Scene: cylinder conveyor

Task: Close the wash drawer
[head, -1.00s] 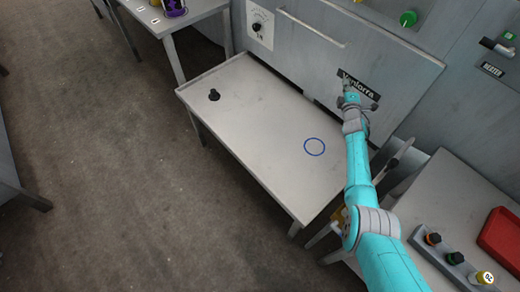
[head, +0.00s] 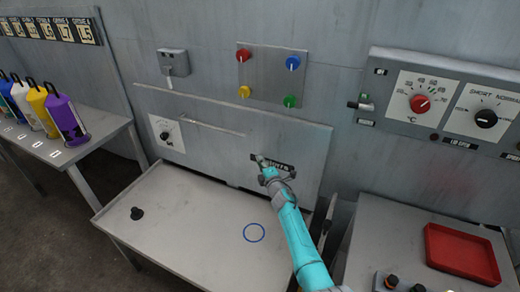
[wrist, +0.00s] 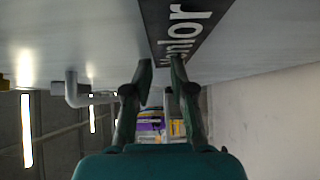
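A flat grey panel (head: 225,118) with a long bar handle (head: 205,126), a dial (head: 167,133) and a dark name label (head: 282,165) stands behind a grey table-like surface (head: 190,212). I cannot tell for sure which part is the wash drawer, or how far it is out. My gripper (head: 263,160) is in front of the panel's label, right of the handle. In the wrist view, my gripper (wrist: 161,67) has its fingertips apart with nothing between them, close to the label (wrist: 187,28). A bent grey bar (wrist: 73,92) shows to the left there.
A black knob (head: 137,213) and a blue ring (head: 254,232) are on the grey surface. Coloured bottles (head: 62,115) stand on a left table. A red tray (head: 462,252) is at right. Coloured knobs (head: 292,62) and a control box (head: 445,105) are on the wall.

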